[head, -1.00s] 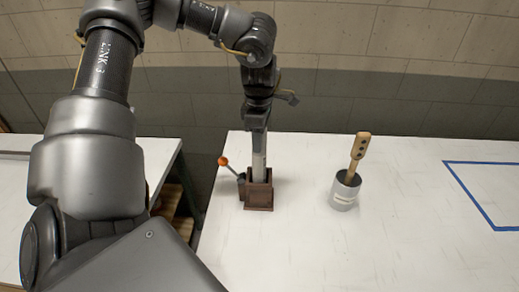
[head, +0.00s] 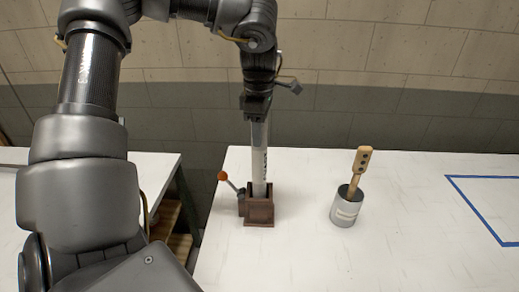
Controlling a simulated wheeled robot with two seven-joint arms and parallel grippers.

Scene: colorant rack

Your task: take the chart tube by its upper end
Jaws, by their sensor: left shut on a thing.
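The chart tube (head: 260,160) is a pale grey, upright cylinder with dark marks on its side. Its lower end is inside a brown square holder (head: 259,212) on the white table, and how deep it goes is hidden by the holder wall. My left gripper (head: 257,112) points down from above and is shut on the tube's upper end. The holder has a lever with an orange knob (head: 223,176) on its left side. My right gripper is not in view.
A grey can (head: 346,208) with a wooden-handled tool (head: 359,168) stands to the right of the holder. Blue tape (head: 480,207) outlines an area at the far right. The white table (head: 300,262) is clear in front. A gap separates it from another table at left.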

